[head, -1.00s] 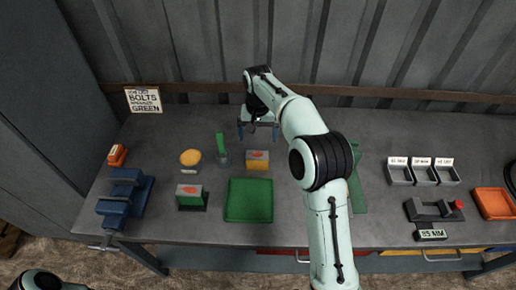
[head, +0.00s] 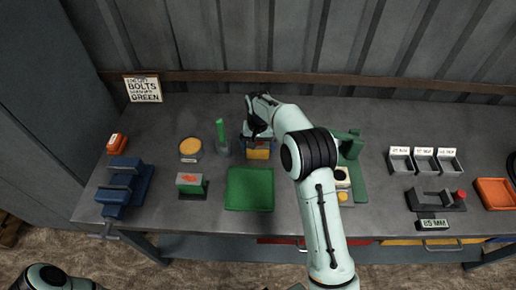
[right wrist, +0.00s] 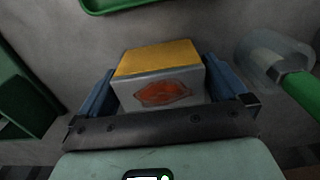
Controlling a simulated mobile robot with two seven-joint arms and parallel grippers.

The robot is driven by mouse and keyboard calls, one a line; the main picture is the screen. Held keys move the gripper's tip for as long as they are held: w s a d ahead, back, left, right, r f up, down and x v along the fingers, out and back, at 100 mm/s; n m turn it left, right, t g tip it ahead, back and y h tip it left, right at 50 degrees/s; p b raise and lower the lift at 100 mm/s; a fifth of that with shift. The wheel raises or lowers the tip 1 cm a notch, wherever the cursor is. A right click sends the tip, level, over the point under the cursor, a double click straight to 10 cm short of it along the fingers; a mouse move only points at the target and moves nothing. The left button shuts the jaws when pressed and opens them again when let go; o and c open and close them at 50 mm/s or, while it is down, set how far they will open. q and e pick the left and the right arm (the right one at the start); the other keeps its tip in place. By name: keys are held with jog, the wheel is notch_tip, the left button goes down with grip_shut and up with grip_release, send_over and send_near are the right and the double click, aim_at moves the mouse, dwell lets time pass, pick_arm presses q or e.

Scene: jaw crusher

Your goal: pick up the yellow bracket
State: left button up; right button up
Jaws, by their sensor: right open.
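The yellow bracket (head: 258,154), with a yellow top and a grey face carrying a red mark, stands on the bench just behind the green mat. My right gripper (head: 257,142) is open above and around it, its arm hiding part of the area. In the right wrist view the bracket (right wrist: 158,58) sits between the two blue fingers of my right gripper (right wrist: 163,85). Small gaps seem to remain beside it; I cannot tell whether either finger touches. My left gripper is out of view; only part of my left arm shows at the bottom left.
A green-handled tool (head: 221,135) stands close to the left of the bracket. A green stand (head: 353,170) is partly behind my right arm. A blue vise (head: 125,187) sits at far left.

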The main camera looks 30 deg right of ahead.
jog(key=shift+f, duration=0.25)
jog(key=c, duration=0.9)
jog(key=shift+r, duration=0.15)
jog(key=c, duration=0.4)
jog(key=shift+r, duration=0.1)
